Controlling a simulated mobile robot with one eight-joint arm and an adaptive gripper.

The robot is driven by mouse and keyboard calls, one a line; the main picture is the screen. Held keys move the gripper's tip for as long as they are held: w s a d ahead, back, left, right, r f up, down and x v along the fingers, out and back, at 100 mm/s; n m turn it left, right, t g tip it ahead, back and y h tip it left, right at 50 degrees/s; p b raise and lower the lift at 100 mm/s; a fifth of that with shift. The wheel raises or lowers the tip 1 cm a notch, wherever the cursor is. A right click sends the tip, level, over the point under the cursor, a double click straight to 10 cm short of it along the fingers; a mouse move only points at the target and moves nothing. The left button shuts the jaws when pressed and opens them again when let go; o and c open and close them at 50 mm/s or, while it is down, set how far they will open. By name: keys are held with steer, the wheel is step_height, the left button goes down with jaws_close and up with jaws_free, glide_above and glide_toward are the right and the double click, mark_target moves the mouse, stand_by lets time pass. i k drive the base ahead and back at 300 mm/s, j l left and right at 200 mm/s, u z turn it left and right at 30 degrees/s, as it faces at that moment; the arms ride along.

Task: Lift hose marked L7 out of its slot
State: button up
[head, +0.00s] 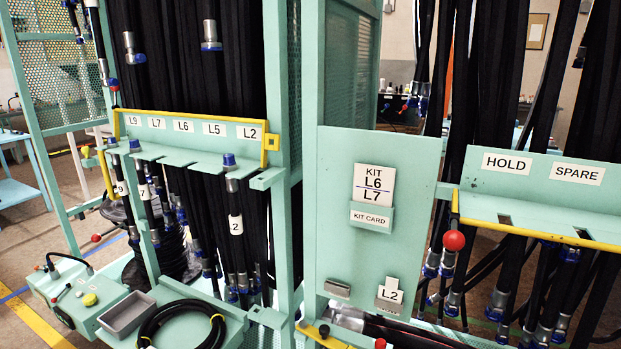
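The hose marked L7 (144,192) hangs in the left rack, with a white tag on which a 7 shows. Its blue-capped top end (135,146) sits at the slotted green shelf (180,157), below and left of the L7 label (157,123). The L9 hose (121,188) hangs just left of it, close by. The L2 hose (236,224) hangs at the right end of the same shelf. No capped end stands at the shelf under the L6 and L5 labels. My gripper is not in view.
A yellow bar (270,142) frames the shelf. Dark hoses hang densely behind it. A kit card reading L6 L7 (373,186) is on the middle panel. HOLD and SPARE slots (540,213) are at right. A grey tray (126,314) and coiled hose (181,326) lie below.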

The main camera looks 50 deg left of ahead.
mark_target(144, 188)
steer(key=u, duration=2.8)
